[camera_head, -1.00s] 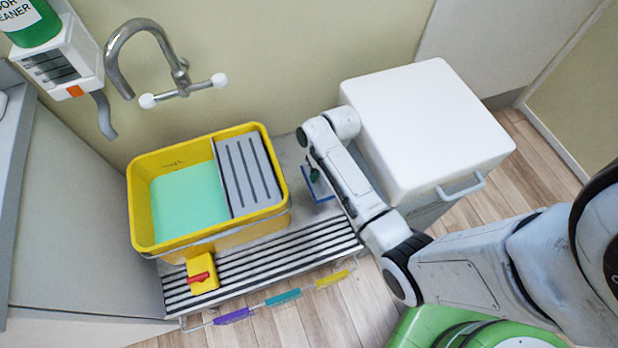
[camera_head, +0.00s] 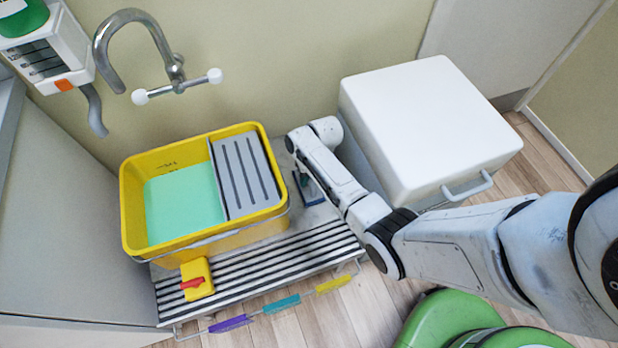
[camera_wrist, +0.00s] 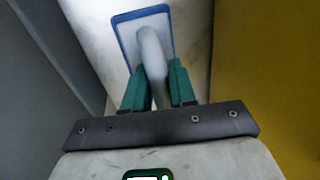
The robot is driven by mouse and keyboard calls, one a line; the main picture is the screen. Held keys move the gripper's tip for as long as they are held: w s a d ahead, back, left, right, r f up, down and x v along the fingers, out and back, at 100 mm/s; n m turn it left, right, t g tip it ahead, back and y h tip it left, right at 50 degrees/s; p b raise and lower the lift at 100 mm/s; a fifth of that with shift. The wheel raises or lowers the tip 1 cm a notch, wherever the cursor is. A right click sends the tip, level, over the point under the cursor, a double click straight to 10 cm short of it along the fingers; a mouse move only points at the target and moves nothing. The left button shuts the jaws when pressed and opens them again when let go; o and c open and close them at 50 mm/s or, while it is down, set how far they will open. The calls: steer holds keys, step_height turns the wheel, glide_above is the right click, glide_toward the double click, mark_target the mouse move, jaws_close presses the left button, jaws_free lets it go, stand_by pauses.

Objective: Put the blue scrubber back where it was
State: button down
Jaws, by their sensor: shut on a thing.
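The blue scrubber (camera_head: 310,191) has a flat blue-edged pad and a grey handle. It is over the grey metal surface, in the gap between the yellow bucket and the white-lidded box. In the wrist view the pad (camera_wrist: 128,25) lies just beyond my green fingers, with the handle between them. My gripper (camera_wrist: 157,72) is shut on this handle. In the head view my gripper (camera_head: 303,180) is partly hidden by my arm. I cannot tell whether the pad touches the surface.
The yellow bucket (camera_head: 245,228) with green liquid and a grey rack stands close on the left. The white-lidded box (camera_head: 425,120) is close on the right. A yellow block with a red part (camera_head: 197,280) sits on the slatted front. A tap (camera_head: 175,70) rises behind.

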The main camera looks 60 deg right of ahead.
steer(key=c, duration=1.4)
jaws_free()
steer(key=shift+f, duration=0.15)
steer(key=o, duration=0.5)
step_height(320, 180, up, 12)
steer(key=s+d+p, duration=0.1)
steer(key=d+p, duration=0.1)
steer(key=p, duration=0.2)
steer(key=s+a+r+n, duration=0.2)
steer(key=s+a, duration=0.2)
steer(key=s, duration=0.2)
steer(key=s+a+r+n+h, duration=0.1)
steer(key=s+a+r+n, duration=0.1)
steer(key=s+a, duration=0.3)
steer(key=s+a+r+n+h, duration=0.1)
steer(key=s+a+r+n, duration=0.1)
steer(key=s+a+r, duration=0.2)
steer(key=shift+s+a+r, duration=0.1)
steer(key=shift+s+a, duration=0.15)
steer(key=shift+s, duration=0.35)
steer(key=shift+s+a, duration=0.25)
steer(key=shift+s, duration=0.3)
steer(key=shift+s+a+r, duration=0.1)
steer(key=shift+s+a, duration=0.15)
steer(key=shift+s, duration=0.35)
